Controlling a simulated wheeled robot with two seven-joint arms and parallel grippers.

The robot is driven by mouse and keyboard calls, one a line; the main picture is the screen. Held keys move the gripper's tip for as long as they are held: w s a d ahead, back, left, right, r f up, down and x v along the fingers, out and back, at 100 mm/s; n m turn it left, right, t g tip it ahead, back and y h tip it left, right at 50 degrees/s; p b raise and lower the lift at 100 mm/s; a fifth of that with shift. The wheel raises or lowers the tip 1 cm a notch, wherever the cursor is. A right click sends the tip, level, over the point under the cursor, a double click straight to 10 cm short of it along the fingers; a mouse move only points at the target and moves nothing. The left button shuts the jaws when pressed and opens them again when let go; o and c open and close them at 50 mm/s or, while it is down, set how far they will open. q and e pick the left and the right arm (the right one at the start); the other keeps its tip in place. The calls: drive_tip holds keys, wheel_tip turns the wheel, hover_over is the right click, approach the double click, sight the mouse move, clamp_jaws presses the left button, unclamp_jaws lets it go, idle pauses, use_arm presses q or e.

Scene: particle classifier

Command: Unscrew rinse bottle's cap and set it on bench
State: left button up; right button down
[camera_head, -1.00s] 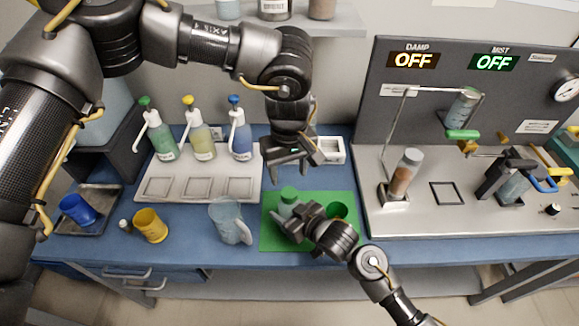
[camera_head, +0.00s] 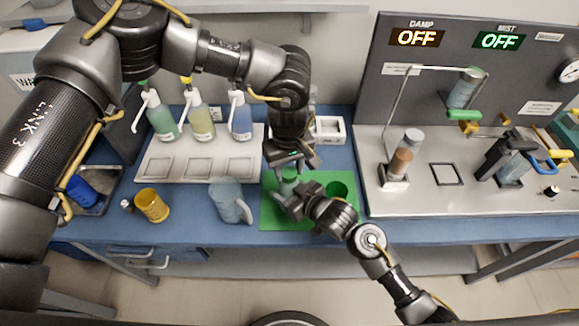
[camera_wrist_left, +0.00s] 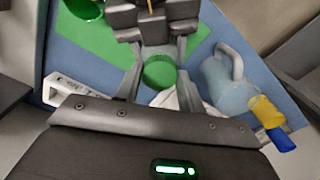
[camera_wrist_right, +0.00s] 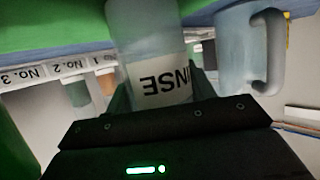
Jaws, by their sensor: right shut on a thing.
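The rinse bottle (camera_head: 287,187) stands on the green mat (camera_head: 285,222). It is clear, and its label shows upside down in the right wrist view (camera_wrist_right: 160,82). My right gripper (camera_head: 288,199) is shut on its body from the front right. The round green cap (camera_wrist_left: 159,72) is on top of the bottle in the left wrist view. My left gripper (camera_wrist_left: 158,78) points down from above with its fingers on both sides of the cap, apparently with small gaps. In the head view my left gripper (camera_head: 289,166) largely hides the cap.
A green cup (camera_head: 337,190) is close right of the bottle on the mat. A clear pitcher (camera_head: 228,202) and yellow cup (camera_head: 152,206) stand left. A white rack with several pump bottles (camera_head: 203,122) is behind. The grey machine panel (camera_head: 440,90) is at right.

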use_arm(q)
drive_tip(key=c, duration=0.6)
use_arm(e)
drive_tip(key=shift+f, duration=0.15)
